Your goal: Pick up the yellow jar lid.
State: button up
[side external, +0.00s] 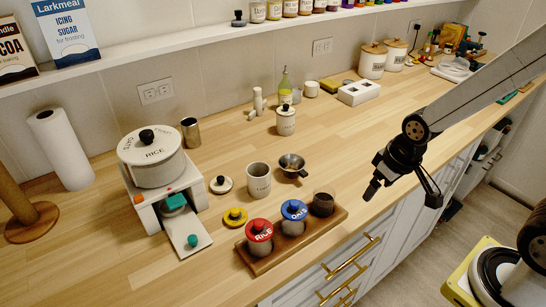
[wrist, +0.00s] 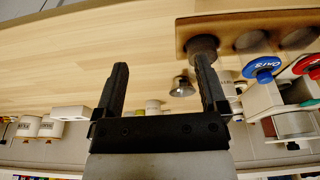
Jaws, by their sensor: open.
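The yellow jar lid (side external: 235,217), with a dark knob, lies flat on the wooden counter in the side external view. It is left of the red-lidded jar (side external: 259,240) and in front of an open, lidless white jar (side external: 258,182). I cannot make the yellow lid out in the wrist view. My gripper (side external: 403,193) is open and empty, held above the counter's front edge, well to the right of the lid. In the wrist view my gripper (wrist: 162,64) shows two spread fingers with nothing between them.
A wooden tray (side external: 270,266) holds the red-lidded jar, a blue-lidded jar (side external: 294,217) and a dark cup (side external: 323,204). Bare counter lies left of the tray.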

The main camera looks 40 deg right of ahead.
jog(key=n+g+y, duration=0.2)
jog(key=n+g, duration=0.1)
jog(key=n, duration=1.6)
send_over(234, 210)
jog(key=shift+w+d+f, duration=0.1)
jog(key=shift+d+f, duration=0.1)
jog(key=shift+f, duration=0.45)
jog(key=shift+w+d+f, duration=0.1)
jog(key=shift+d+f, duration=0.1)
jog(key=shift+f, duration=0.4)
jog(key=shift+s+a+f, duration=0.15)
jog(key=shift+a+f, duration=0.05)
jog(key=shift+f, duration=1.75)
jog(key=shift+s+a+f, duration=0.1)
jog(key=shift+a+f, duration=0.05)
jog(key=shift+f, duration=1.8)
jog(key=c, duration=1)
jog(key=shift+r, duration=0.2)
